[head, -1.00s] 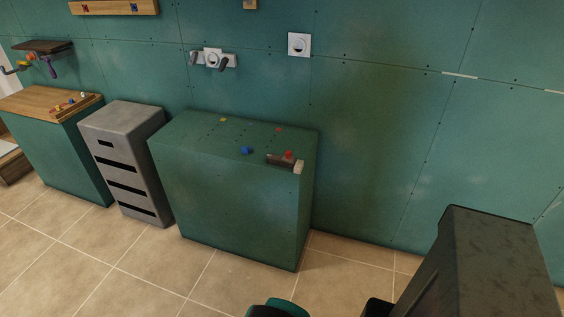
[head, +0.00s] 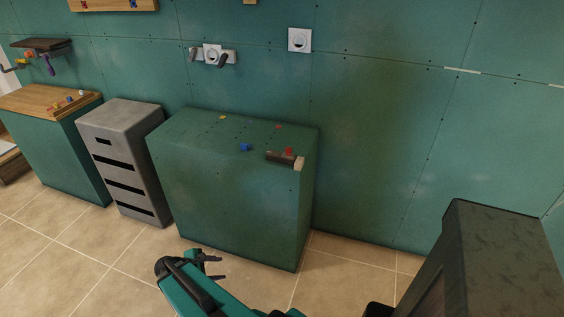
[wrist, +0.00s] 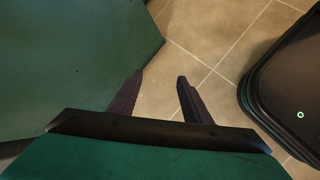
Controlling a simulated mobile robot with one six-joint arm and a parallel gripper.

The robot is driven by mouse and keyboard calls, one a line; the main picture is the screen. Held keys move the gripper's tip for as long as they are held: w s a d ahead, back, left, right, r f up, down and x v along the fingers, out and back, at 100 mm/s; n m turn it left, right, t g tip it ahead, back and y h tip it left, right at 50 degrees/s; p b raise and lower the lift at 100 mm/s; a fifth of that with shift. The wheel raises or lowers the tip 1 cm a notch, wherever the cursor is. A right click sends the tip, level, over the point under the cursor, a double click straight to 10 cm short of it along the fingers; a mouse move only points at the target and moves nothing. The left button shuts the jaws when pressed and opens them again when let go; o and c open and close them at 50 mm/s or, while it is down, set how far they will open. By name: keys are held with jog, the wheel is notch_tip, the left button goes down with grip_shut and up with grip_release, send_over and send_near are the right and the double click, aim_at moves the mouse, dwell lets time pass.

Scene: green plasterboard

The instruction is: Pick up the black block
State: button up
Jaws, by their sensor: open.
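I cannot make out a clearly black block in either view. The closest dark thing is a dark brown bar (head: 279,158) with a pale end, lying at the front right edge of the green cabinet top (head: 190,140). My gripper (head: 221,267) is low in front of the green cabinet, well below its top and apart from the bar. In the wrist view my gripper (wrist: 160,76) is open, with nothing between its two dark fingers and tiled floor beyond them.
On the green cabinet are a blue piece (head: 244,147), a red piece (head: 288,151) and small yellow and red bits. A grey drawer unit (head: 125,115) stands to its left, then a wood-topped cabinet (head: 30,98). Tiled floor (head: 345,265) lies in front.

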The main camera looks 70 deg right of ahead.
jog(key=d+r+n+h, duration=0.15)
jog(key=d+r, duration=0.25)
jog(key=d, duration=0.5)
jog(key=n+g+h+b, duration=0.2)
jog(key=n+h+b, duration=0.2)
jog(key=n+h, duration=0.4)
send_near(286, 151)
jog(key=s+d, duration=0.1)
jog(key=d, duration=0.1)
jog(key=shift+a+f+m+h, duration=0.2)
jog(key=shift+a+m+h, duration=0.05)
jog(key=shift+m, duration=0.1)
jog(key=p+x, duration=0.1)
jog(key=x, duration=0.7)
jog(key=shift+w+d+p, duration=0.1)
jog(key=shift+d+p, duration=0.1)
jog(key=shift+p, duration=0.1)
jog(key=shift+d, duration=0.15)
